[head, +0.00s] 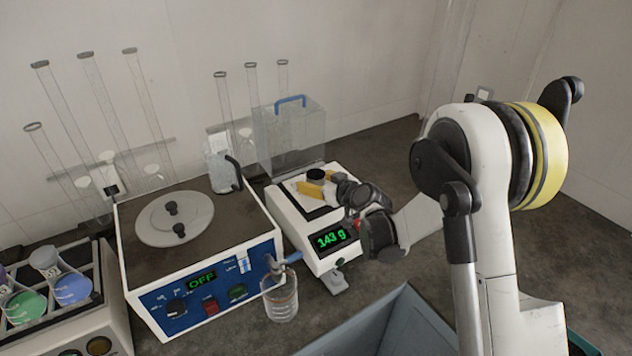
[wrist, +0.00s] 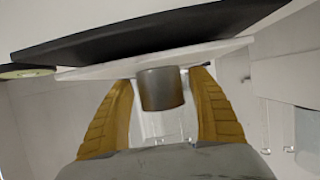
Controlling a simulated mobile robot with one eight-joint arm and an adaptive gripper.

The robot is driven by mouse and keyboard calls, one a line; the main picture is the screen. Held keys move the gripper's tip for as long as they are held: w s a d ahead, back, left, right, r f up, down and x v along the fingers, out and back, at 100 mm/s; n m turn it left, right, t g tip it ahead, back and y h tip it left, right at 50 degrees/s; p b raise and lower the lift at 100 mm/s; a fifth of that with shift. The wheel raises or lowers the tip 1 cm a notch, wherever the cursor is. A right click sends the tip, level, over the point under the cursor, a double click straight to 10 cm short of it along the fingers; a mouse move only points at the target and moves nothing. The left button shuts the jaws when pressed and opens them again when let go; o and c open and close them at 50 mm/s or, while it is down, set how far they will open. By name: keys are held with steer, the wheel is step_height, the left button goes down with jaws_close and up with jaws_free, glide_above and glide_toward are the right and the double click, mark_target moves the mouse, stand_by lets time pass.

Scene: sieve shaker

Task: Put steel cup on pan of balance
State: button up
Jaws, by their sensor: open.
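The steel cup (wrist: 162,90) is a small grey cylinder in the wrist view, which appears upside down. Its base meets the pale pan (wrist: 100,71) of the balance, so it seems to stand upright on it. My gripper (wrist: 165,98) is open, with one yellow finger on each side of the cup and a gap visible at least on the right. In the head view the balance (head: 292,222) is white and its green display reads 143 g. My gripper (head: 312,187) is over its pan there and hides part of it. A dark round top beside the fingers may be the cup's.
A blue-fronted device (head: 205,290) showing OFF stands left of the balance. A glass beaker (head: 281,300) stands in front, a clear box with a blue handle (head: 290,140) behind. A glass jug (head: 222,168) and tall tubes stand behind. A grey-blue bin (head: 400,325) is at the front.

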steer(key=shift+r, duration=0.25)
steer(key=p+v, duration=0.3)
steer(key=v, duration=0.9)
steer(key=shift+f, duration=0.15)
steer(key=shift+s+d+r, duration=0.15)
steer(key=shift+d+r, duration=0.05)
steer(key=shift+r, duration=0.15)
steer(key=s+d+r+m+g+h, duration=0.1)
steer(key=s+d+r+h, duration=0.1)
steer(key=s+d+r, duration=0.3)
steer(key=s+d+r+m+g+h, duration=0.1)
steer(key=s+r+m, duration=0.15)
steer(key=s, duration=0.35)
steer(key=s+d+m+g+h, duration=0.1)
steer(key=s+d, duration=0.3)
steer(key=s, duration=0.5)
steer(key=s+d+r+m+g+h, duration=0.1)
steer(key=s+d+m+h, duration=0.1)
steer(key=s+d, duration=0.3)
steer(key=s+h, duration=0.1)
steer(key=s, duration=0.3)
steer(key=shift+s+r, duration=0.25)
steer(key=shift+r, duration=0.05)
